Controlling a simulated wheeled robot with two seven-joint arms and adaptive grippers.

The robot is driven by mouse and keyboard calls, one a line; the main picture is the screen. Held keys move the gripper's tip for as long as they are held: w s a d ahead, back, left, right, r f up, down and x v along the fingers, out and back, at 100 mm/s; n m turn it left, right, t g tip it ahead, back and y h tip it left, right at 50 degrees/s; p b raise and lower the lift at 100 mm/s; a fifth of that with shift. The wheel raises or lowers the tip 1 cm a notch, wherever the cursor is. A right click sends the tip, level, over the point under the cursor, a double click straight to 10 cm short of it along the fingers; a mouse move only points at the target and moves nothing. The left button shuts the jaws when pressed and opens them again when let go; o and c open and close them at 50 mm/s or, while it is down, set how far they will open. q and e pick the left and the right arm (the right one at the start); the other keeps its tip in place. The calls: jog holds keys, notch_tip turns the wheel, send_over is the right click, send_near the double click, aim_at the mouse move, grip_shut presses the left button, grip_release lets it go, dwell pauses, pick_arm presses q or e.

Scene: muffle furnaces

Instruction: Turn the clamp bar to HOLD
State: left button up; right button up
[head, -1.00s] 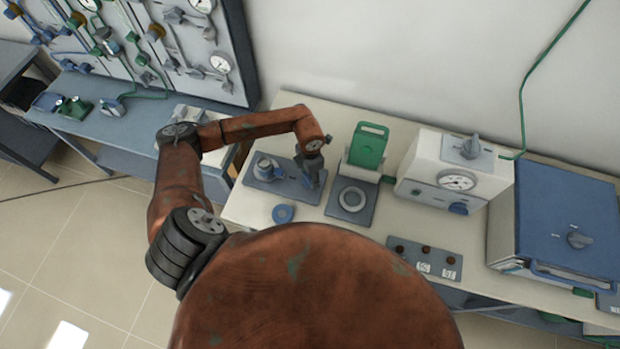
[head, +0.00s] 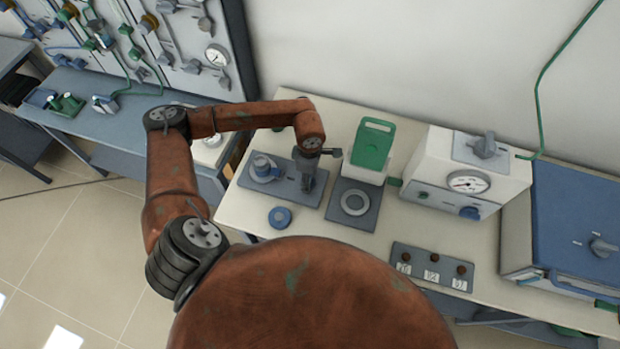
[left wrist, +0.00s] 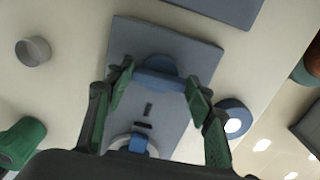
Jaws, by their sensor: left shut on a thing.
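The grey-blue plate (head: 242,184) lies at the left end of the bench and also shows in the left wrist view (left wrist: 205,52). A round white fixture with a blue top (head: 263,168) is on its left part. My left gripper (head: 307,183) is low over the plate's right part, hiding what it holds in the head view. In the left wrist view, its green-padded fingers (left wrist: 160,78) are shut on the two ends of the blue clamp bar (left wrist: 160,84). Dark marks show on the plate beside the bar, too small to read. My right gripper is not in view.
A blue ring (head: 280,217) lies in front of the plate. To the right are a plate with a pale ring (head: 354,203), a green-fronted block (head: 371,148), a white gauge box (head: 462,160) and a blue-topped furnace (head: 590,215). A small labelled strip (head: 432,267) lies in front.

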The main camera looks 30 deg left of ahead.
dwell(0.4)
pick_arm(q)
jog(key=o, duration=1.2)
jog(key=shift+c, duration=0.2)
jog(key=shift+r, duration=0.1)
notch_tip(320, 180, up, 12)
dwell(0.3)
